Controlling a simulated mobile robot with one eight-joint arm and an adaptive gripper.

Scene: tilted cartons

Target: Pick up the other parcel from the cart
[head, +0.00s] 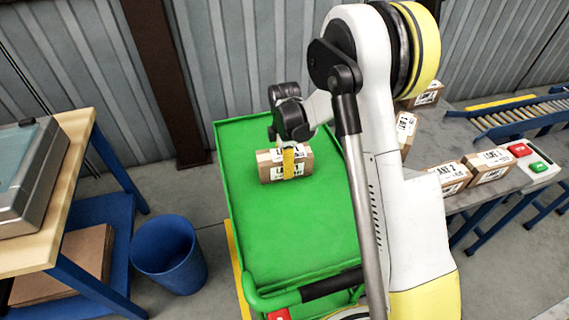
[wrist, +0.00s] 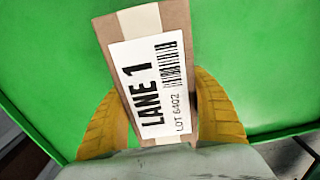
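A brown parcel (head: 270,169) with a white label lies on the green cart (head: 290,225), near its far end. The wrist view shows the same parcel (wrist: 110,32) close up, with "LANE 1" and "LOT 6402" on its label and a pale tape strip. My gripper (head: 289,160) reaches down over the parcel, one yellow finger across its near side. In the wrist view my gripper's yellow fingers (wrist: 162,108) stand on both sides of the parcel, very close to it. Whether they press on it cannot be told. Their lower parts are hidden.
Several other cartons (head: 448,178) lie on the grey counter and conveyor at right, partly behind my arm. A control box (head: 533,166) with red and green buttons stands there. A blue bin (head: 170,256) and a wooden table (head: 75,140) are at left. The cart's bed around the parcel is clear.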

